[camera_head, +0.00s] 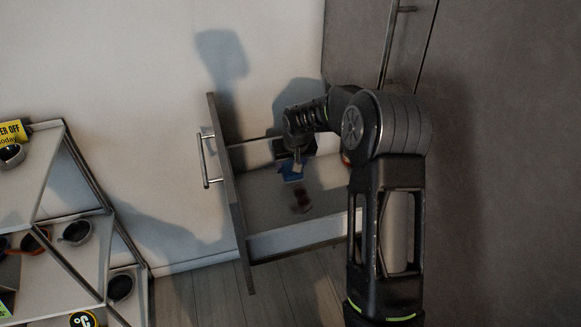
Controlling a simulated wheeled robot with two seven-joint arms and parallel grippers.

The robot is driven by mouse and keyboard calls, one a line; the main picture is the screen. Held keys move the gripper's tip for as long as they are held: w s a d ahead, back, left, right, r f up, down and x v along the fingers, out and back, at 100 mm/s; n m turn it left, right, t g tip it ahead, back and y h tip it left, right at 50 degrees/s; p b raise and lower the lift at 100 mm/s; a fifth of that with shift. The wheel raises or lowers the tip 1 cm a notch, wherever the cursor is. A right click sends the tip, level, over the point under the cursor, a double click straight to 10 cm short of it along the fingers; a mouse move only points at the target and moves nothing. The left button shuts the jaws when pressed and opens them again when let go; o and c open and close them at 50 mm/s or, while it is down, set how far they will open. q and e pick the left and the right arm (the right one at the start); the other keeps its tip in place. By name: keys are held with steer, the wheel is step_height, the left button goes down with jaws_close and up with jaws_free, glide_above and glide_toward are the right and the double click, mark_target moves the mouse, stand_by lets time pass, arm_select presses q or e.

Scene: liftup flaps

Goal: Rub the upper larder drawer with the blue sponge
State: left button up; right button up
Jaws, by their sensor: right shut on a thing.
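The larder drawer (295,239) is pulled open and shows in the middle of the head view, with its front panel and bar handle (205,160) at its left side. My right gripper (297,163) is over the inside of the drawer, pointing down. It is shut on the blue sponge (291,173), which sits low in the drawer. I cannot tell whether the sponge touches the drawer floor. My right arm covers the right end of the drawer. My left gripper is not in view.
A small dark red item (301,201) lies on the drawer floor near the sponge. A shelf rack (50,165) with several bowls stands at the left. A tall grey cabinet (490,150) fills the right side. Wooden floor lies below the drawer.

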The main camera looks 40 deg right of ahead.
steer(key=shift+r+p, duration=0.5)
steer(key=shift+r, duration=0.6)
steer(key=shift+r, duration=0.1)
